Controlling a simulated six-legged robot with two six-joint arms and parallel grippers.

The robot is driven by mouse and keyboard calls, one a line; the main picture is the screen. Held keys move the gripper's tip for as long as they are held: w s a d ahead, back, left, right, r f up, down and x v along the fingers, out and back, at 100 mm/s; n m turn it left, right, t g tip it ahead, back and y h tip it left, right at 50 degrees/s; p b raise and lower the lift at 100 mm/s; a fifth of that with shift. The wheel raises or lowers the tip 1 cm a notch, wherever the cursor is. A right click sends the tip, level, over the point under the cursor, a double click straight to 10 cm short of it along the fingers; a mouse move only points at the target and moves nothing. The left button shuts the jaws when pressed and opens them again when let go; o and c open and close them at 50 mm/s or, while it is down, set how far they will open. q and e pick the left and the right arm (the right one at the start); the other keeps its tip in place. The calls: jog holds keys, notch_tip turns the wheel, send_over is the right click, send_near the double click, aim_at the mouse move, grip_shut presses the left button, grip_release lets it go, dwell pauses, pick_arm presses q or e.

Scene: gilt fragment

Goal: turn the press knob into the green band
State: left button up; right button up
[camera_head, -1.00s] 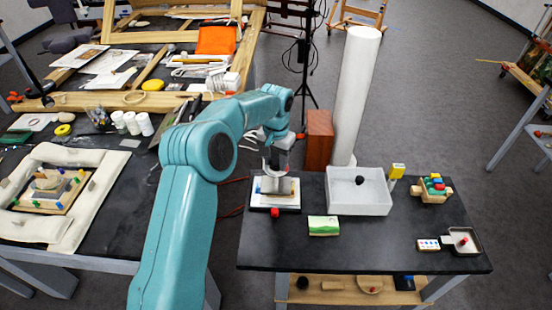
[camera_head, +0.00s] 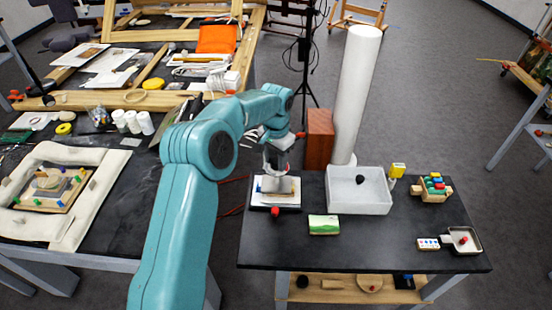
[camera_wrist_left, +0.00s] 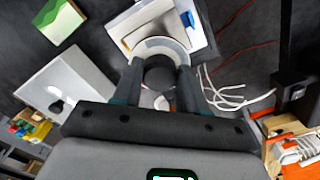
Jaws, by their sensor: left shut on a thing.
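The press (camera_head: 264,205) stands at the left end of the small dark table, with a pale base and a red part at its front edge. My left gripper (camera_head: 277,172) reaches down onto it from above. In the left wrist view, the gripper's two fingers (camera_wrist_left: 161,85) are shut on the dark round press knob (camera_wrist_left: 160,68), above a pale ring. The press's pale plate (camera_wrist_left: 150,22) shows beyond, with a blue part on it. I cannot make out the green band or a pointer. My right gripper is not in view.
A white open box (camera_head: 345,207) with a small dark object stands right of the press. A green and white block (camera_head: 323,225) lies in front. A toy rack (camera_head: 432,188) and small tray (camera_head: 462,240) are farther right. A tall white cylinder (camera_head: 355,95) rises behind.

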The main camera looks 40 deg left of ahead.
aim_at(276, 161)
pick_arm(q)
jog(key=o, duration=1.1)
jog(key=shift+w, duration=0.1)
jog(key=shift+c, duration=0.2)
jog(key=shift+f, duration=0.1)
jog(key=shift+r, duration=0.2)
notch_tip(276, 161, up, 7)
jog(key=shift+w+f+b, duration=0.15)
jog(key=shift+b, duration=0.25)
notch_tip(276, 161, up, 9)
jog(key=p, duration=0.2)
jog(key=shift+s, duration=0.25)
